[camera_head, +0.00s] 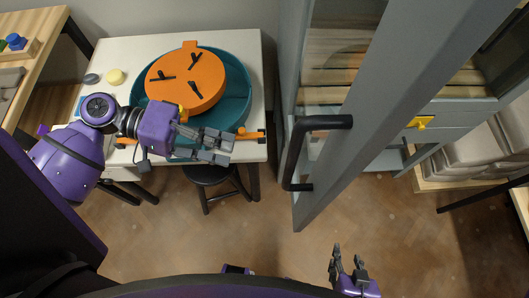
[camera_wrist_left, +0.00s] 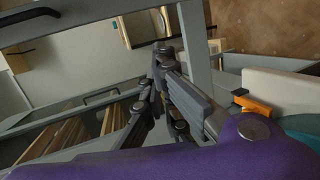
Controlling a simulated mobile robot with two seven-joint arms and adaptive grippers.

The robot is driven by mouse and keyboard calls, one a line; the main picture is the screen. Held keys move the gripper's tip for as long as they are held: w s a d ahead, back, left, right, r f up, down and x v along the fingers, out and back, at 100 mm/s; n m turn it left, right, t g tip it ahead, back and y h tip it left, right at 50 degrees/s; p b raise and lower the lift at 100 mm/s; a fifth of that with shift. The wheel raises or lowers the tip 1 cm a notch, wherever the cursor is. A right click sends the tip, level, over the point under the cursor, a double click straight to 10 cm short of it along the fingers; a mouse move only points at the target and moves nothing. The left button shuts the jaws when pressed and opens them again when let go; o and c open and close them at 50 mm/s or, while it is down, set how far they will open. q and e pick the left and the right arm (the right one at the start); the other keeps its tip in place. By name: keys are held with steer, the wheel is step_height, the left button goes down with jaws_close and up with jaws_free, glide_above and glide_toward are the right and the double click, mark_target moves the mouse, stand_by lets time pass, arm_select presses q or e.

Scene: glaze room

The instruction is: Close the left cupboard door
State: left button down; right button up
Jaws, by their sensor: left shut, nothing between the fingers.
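The left cupboard door (camera_head: 385,105) is a grey-framed door with a long black bar handle (camera_head: 292,155). It stands open, swung out from the cupboard (camera_head: 450,110) toward me. My left gripper (camera_head: 232,146) is shut and empty, left of the handle and apart from it, over the front edge of the white table. In the left wrist view my left gripper's dark fingers (camera_wrist_left: 160,58) point toward grey framing, with nothing between them. My right gripper (camera_head: 347,252) is low at the bottom of the head view, away from the door; its opening is unclear.
The white table (camera_head: 235,45) holds a teal basin (camera_head: 240,98) with an orange disc (camera_head: 190,82). A black stool (camera_head: 215,182) stands below it. Shelves with pale sacks (camera_head: 480,150) stand at the right. The floor below the door is clear.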

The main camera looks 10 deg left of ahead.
arm_select(q)
steer(key=s+a+r+m+g+h, duration=0.25)
steer(key=r+m+g, duration=0.35)
steer(key=r, duration=1)
steer(key=s+d+p, duration=0.1)
steer(key=s+d, duration=0.1)
steer(key=d, duration=0.4)
steer(key=s+d+g+p, duration=0.1)
steer(key=s+d, duration=0.2)
steer(key=d, duration=0.4)
steer(key=shift+s+d+r+n, duration=0.15)
steer(key=shift+s+d+n, duration=0.15)
steer(key=shift+n, duration=0.1)
